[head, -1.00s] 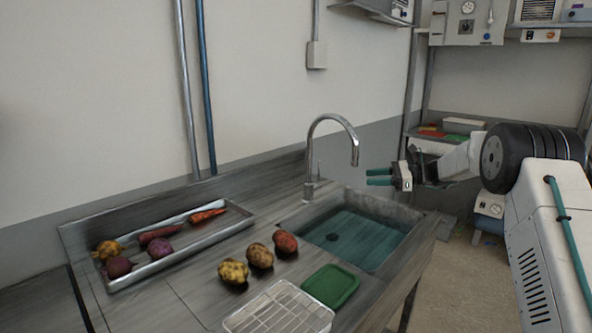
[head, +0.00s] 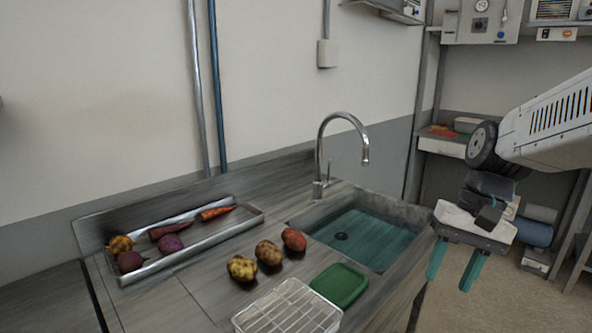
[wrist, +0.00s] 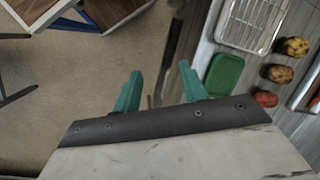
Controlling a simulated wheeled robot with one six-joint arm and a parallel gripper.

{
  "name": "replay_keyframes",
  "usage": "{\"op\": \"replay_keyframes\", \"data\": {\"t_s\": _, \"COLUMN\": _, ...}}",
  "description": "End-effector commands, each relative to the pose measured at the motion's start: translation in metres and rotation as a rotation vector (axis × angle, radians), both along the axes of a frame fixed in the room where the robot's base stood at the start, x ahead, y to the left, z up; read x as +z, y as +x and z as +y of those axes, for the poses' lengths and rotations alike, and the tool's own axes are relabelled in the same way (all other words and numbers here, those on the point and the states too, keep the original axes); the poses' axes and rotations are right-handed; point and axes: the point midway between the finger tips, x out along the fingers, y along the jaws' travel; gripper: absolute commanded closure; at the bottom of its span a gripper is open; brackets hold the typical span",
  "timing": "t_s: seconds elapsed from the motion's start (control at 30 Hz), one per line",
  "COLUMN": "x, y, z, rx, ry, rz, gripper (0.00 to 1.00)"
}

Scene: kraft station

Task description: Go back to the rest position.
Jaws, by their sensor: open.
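My gripper (head: 454,270) has two green fingers spread apart with nothing between them. In the head view it hangs pointing down at the right, in front of the counter's right end and beside the sink (head: 362,240). In the wrist view my gripper (wrist: 160,90) also shows empty, above the floor and the counter's edge. My arm reaches in from the right of the head view.
The counter holds a tray (head: 190,257) of root vegetables, several loose potatoes (head: 268,253), a green board (head: 340,284) and a wire rack (head: 288,308). A curved tap (head: 320,150) rises behind the sink. The floor (head: 500,300) at right is open.

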Motion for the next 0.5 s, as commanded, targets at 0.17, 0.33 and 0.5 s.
{"op": "replay_keyframes", "data": {"t_s": 0.17, "x": 0.000, "y": -0.072, "z": -0.009, "rx": 0.165, "ry": -0.136, "rz": -0.086, "gripper": 0.58}}
{"op": "replay_keyframes", "data": {"t_s": 0.33, "x": -0.004, "y": -0.121, "z": -0.015, "rx": 0.249, "ry": -0.231, "rz": -0.164, "gripper": 0.58}}
{"op": "replay_keyframes", "data": {"t_s": 0.5, "x": 0.002, "y": -0.142, "z": -0.012, "rx": 0.272, "ry": -0.256, "rz": -0.246, "gripper": 0.58}}
